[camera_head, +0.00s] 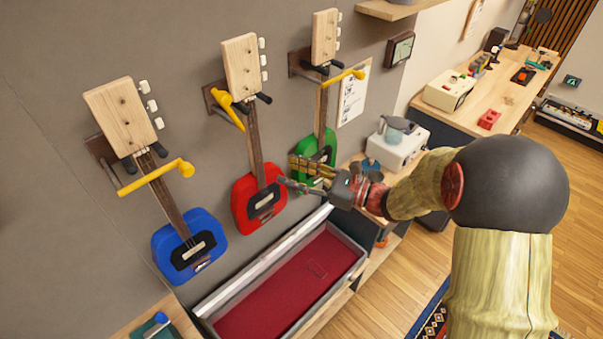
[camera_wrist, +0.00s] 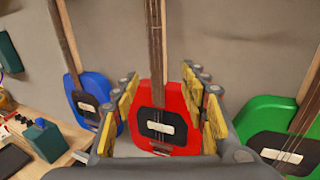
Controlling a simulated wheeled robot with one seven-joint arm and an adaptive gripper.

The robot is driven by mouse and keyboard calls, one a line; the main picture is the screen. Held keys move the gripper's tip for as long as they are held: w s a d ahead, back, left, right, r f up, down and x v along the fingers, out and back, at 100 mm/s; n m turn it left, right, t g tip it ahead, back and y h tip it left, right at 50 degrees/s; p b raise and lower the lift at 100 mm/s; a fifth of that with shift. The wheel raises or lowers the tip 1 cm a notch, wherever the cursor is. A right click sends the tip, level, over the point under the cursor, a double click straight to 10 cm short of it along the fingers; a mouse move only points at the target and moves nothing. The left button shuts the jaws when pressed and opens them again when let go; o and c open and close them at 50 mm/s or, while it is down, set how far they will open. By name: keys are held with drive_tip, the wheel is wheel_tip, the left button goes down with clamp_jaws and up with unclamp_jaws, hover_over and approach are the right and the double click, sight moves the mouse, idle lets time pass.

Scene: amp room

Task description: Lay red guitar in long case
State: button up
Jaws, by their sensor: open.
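The red guitar (camera_head: 258,199) hangs upright on the wall by its wooden headstock (camera_head: 242,68), between a blue and a green guitar. A yellow bar (camera_head: 228,108) sits at its hanger. The long case (camera_head: 290,285) lies open below the guitars, with a red lining and nothing in it that I can see. My gripper (camera_head: 305,180) is open, in front of the wall to the right of the red guitar's body in the head view. In the wrist view the red guitar's body (camera_wrist: 165,118) shows between the open fingers; I cannot tell whether they touch it.
The blue guitar (camera_head: 188,247) hangs at left and the green guitar (camera_head: 318,150) at right, close to my gripper. Both also hang on wall hooks. A grey appliance (camera_head: 398,146) stands on a bench at right. A wooden workbench (camera_head: 508,88) runs along the back right.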

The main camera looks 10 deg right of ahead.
sight(259, 153)
drive_tip(key=b+x, duration=0.1)
drive_tip(key=x, duration=0.8)
drive_tip(key=shift+a, duration=0.2)
clamp_jaws()
idle(0.4)
idle(0.8)
drive_tip(key=shift+w+r+p, duration=0.1)
drive_tip(key=shift+r+p, duration=0.85)
drive_tip(key=shift+r, duration=0.75)
drive_tip(key=shift+d, duration=0.1)
